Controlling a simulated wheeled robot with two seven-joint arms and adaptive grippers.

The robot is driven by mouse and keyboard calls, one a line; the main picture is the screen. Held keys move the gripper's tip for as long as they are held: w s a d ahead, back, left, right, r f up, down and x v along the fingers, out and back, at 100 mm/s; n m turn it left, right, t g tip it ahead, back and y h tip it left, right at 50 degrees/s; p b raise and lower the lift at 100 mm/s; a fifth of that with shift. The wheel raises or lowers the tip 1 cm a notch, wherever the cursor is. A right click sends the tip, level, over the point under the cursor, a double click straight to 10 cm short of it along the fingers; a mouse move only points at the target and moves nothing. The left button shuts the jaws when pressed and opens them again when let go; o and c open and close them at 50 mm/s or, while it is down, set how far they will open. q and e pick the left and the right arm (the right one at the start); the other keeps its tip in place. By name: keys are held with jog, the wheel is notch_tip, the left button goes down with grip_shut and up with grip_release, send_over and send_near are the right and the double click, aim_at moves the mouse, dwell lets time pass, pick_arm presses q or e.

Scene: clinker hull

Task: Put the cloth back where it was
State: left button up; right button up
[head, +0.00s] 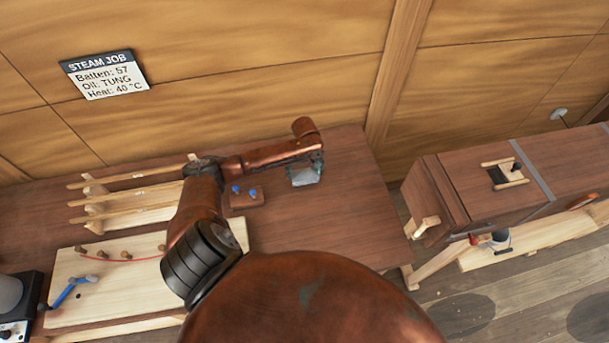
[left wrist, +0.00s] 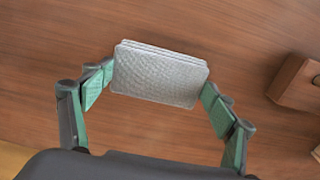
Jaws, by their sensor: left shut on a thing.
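The cloth (head: 303,177) is a light grey, folded, textured pad over the right part of the brown workbench. My left gripper (head: 310,168) is shut on it. In the left wrist view the cloth (left wrist: 160,74) sits between the two green fingers, which touch its left and right edges. I cannot tell whether the cloth rests on the bench or hangs just above it. My right gripper is not in view.
A small wooden block with blue pegs (head: 246,196) stands left of the cloth. The bench (head: 355,220) is bare to the right. A wooden steam box (head: 480,190) stands beyond a gap.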

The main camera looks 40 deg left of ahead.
aim_at(305, 174)
pick_arm(q)
jog(key=shift+f, duration=0.85)
jog(key=o, duration=1.1)
jog(key=shift+f, duration=0.1)
notch_tip(305, 174, up, 12)
